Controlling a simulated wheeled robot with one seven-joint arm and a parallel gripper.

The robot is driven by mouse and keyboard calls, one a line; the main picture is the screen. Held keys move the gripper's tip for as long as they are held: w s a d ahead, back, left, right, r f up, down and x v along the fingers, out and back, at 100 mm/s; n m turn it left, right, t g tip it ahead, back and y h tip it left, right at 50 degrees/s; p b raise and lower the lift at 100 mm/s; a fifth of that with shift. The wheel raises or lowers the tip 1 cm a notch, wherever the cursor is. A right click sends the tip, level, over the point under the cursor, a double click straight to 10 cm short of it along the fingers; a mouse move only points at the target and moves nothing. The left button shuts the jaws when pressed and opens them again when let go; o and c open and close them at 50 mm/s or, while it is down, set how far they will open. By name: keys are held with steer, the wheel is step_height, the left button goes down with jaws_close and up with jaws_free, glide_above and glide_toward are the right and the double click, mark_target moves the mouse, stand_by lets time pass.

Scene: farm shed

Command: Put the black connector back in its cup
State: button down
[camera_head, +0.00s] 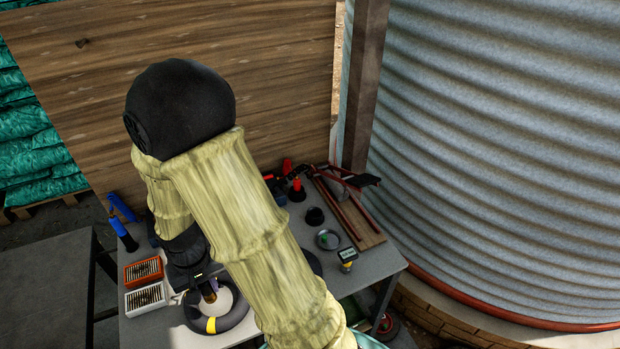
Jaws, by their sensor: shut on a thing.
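My gripper (208,289) is low over the left part of the grey table, above a black ring-shaped coil. It is shut on a small dark thing at its fingertips; arm and shadow hide most of it, and I cannot tell for sure that it is the black connector. A short black round piece (314,216) stands on the table right of my arm; it may be a cup or a fitting. A shallow round metal dish (328,239) lies just in front of it. I cannot make out for certain which thing is the connector's cup.
The black coil (232,318) has a yellow band. Orange (144,271) and white (146,299) boxes of small parts stand left of it.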

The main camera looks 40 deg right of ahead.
steer(key=w+d+n+p, duration=0.2)
steer(key=w+d+p, duration=0.2)
steer(key=w+p, duration=0.5)
steer(key=p, duration=0.5)
steer(key=shift+w+d+r+n, duration=0.2)
steer(key=shift+d+r+n, duration=0.1)
